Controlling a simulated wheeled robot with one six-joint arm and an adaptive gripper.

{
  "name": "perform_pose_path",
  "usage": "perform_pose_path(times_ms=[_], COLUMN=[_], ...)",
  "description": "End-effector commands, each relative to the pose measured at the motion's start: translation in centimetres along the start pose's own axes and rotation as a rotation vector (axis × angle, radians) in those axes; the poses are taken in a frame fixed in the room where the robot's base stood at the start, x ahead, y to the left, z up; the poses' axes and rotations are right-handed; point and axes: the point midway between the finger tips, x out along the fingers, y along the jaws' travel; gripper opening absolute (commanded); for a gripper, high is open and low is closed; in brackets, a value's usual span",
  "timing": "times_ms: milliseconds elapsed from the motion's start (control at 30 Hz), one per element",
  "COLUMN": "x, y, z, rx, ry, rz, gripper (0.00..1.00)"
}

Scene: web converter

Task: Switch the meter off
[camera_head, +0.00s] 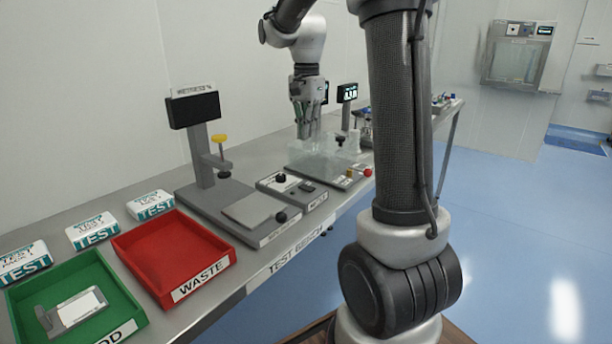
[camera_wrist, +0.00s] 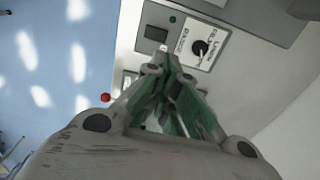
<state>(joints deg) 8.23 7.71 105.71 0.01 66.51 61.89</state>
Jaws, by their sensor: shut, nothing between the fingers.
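Which unit is the meter is not clearly marked. A small dark display (camera_head: 347,92) with lit figures stands on a post at the back of the bench. In the wrist view, a grey panel carries a round black knob (camera_wrist: 200,47) with a white pointer mark and small lettering around it. A black rectangular part (camera_wrist: 157,40) and a small green spot (camera_wrist: 172,18) are beside it. My gripper (camera_head: 303,136) points down near a clear box. In the wrist view, my gripper (camera_wrist: 162,62) is shut and empty, its tips just below the panel's edge in the picture.
The clear box (camera_head: 325,158) stands on the bench. Nearer are a low box with black knobs (camera_head: 283,178), a thickness-gauge-like stand (camera_head: 207,150), a red WASTE tray (camera_head: 175,258), a green tray (camera_head: 125,305) and TEST boxes (camera_head: 93,231). A red knob (camera_head: 367,172) sits near the front edge.

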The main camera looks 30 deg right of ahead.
Motion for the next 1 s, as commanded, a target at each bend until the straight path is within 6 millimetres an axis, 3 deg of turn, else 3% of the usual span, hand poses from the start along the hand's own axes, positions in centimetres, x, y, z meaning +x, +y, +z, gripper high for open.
perform_pose_path(times_ms=[167, 600, 800, 1000], x=[2.5, 11.3, 13.3, 13.7], y=[0.1, 0.1, 0.1, 0.0], z=[0.1, 0.0, 0.0, 0.0], rx=[-0.001, -0.001, -0.001, -0.001], ry=[-0.003, -0.002, -0.001, 0.000], rz=[0.005, 0.004, 0.002, 0.000], gripper=[0.00, 0.00, 0.00, 0.00])
